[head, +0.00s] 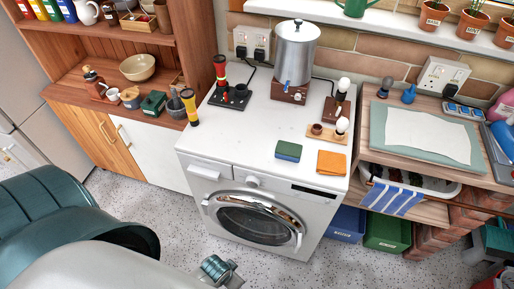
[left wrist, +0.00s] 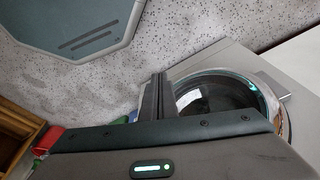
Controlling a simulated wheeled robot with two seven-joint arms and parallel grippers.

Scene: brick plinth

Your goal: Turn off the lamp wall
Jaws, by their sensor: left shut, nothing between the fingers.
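No fixture clearly reads as a lamp wall. Two white bulbs stand on the washing machine top at its right side in the head view: a rear bulb (head: 343,84) by a dark brown block, and a front bulb (head: 342,125) on a small wooden base. A double socket or switch plate (head: 443,75) is on the brick wall at right, another (head: 252,41) behind the machine. My left gripper (left wrist: 158,82) is shut and empty in the left wrist view, in front of the machine's round door. My left arm shows at the bottom of the head view. My right gripper is not visible.
The white washing machine (head: 240,160) carries a metal urn (head: 296,55), a green sponge (head: 288,151) and an orange cloth (head: 331,162). A shelf unit (head: 80,75) stands at left, a wooden worktop (head: 430,178) at right. Speckled floor (head: 340,265) in front is clear.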

